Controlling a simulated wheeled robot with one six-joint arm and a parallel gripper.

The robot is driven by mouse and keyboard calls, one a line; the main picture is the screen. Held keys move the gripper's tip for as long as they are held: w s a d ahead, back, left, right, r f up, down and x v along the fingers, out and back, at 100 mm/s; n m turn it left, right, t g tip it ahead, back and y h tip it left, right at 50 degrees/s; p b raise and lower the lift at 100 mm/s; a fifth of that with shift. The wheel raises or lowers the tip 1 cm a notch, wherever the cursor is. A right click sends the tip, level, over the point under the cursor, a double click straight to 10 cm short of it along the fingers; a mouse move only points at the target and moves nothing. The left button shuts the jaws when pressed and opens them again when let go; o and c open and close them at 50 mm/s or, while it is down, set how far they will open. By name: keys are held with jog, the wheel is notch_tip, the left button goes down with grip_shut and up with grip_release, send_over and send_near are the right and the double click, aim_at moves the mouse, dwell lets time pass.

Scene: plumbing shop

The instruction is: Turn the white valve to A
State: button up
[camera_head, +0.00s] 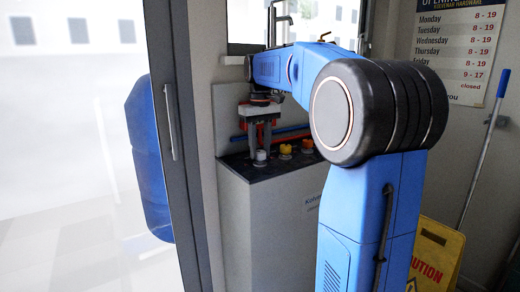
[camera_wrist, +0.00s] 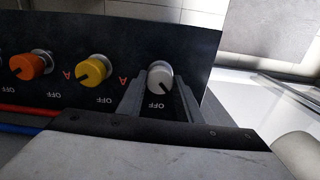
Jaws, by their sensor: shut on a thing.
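The white valve (camera_wrist: 160,76) is a round knob on a dark panel (camera_wrist: 120,28), with an upside-down "OFF" printed beside it in the wrist view. Its dark pointer mark points toward the lower right there, not clearly at any letter. My gripper (camera_wrist: 159,90) has one finger on each side of the knob and is shut on it. In the head view my gripper (camera_head: 262,148) reaches straight down onto the white valve (camera_head: 260,157) at the left of the row. An "A" shows between the yellow and white knobs; any "A" on the white knob's other side is hidden by a finger.
A yellow valve (camera_wrist: 94,69) and an orange valve (camera_wrist: 31,65) stand in the same row, close beside my gripper. Red and blue pipes (camera_wrist: 38,112) run past the panel. A grey cabinet (camera_head: 262,225) carries the panel. A yellow caution sign (camera_head: 436,255) stands at the right.

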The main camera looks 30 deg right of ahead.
aim_at(260, 152)
jog(key=shift+n, duration=1.6)
jog(key=o, duration=1)
jog(key=shift+o, duration=0.2)
jog(key=shift+r, duration=0.1)
notch_tip(260, 152, up, 17)
jog(key=shift+r, duration=0.1)
